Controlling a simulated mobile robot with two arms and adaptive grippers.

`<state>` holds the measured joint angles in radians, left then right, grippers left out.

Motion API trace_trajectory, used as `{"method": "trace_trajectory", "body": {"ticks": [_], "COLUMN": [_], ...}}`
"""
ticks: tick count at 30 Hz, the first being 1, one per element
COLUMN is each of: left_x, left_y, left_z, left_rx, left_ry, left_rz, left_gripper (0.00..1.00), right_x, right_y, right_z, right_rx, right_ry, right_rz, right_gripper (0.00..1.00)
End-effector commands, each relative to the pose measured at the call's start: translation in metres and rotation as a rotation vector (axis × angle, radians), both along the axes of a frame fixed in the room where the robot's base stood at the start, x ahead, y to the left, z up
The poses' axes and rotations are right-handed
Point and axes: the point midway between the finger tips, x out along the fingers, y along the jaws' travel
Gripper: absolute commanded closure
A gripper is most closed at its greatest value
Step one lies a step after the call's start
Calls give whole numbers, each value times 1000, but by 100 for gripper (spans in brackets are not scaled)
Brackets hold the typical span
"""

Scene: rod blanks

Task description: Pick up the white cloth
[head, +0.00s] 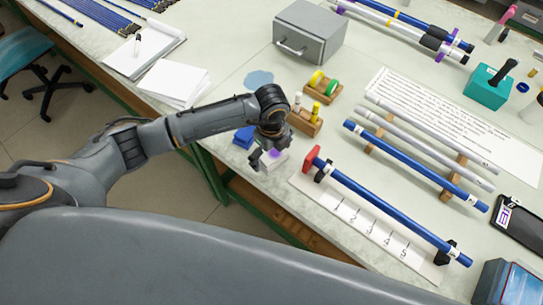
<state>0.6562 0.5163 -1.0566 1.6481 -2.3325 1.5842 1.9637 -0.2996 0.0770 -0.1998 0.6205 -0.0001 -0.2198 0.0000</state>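A small white folded thing (275,163), which looks like the white cloth, lies on the near edge of the bench beside a blue folded cloth (244,137). A purple patch shows at its top. My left gripper (268,154) points down right over the white cloth and hides part of it. Its fingers look spread apart; I cannot tell whether they touch the cloth. My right gripper is not in view.
To the right, a blue rod (390,208) lies on a numbered white gauge board (335,212) with a red end stop (311,159). Behind are wooden holders (305,122), a grey metal box (309,33) and a paper stack (174,82). A light blue patch (258,79) lies on the bench.

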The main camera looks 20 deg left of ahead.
Motion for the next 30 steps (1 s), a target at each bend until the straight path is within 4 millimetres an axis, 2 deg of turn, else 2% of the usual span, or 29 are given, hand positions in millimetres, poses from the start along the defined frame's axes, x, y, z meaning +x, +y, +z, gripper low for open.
{"method": "trace_trajectory", "body": {"ticks": [1, 6, 15, 20, 25, 30], "left_x": [0, 0, 0, 1, 1, -4], "left_y": [0, 0, 0, 0, -1, -34], "left_z": [0, 0, 1, 9, 34, 67], "left_rx": [0, 0, 0, -1, -2, -6], "left_ry": [0, 0, 0, -3, -6, -7], "left_rz": [0, 0, 0, 0, -1, -7], "left_gripper": [20, 52, 53, 53, 53, 53], "right_x": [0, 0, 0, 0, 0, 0], "right_y": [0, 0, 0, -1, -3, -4], "right_z": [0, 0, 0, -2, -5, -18], "right_rx": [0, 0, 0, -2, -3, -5], "right_ry": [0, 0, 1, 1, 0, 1], "right_rz": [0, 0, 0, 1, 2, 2], "right_gripper": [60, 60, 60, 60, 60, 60]}}
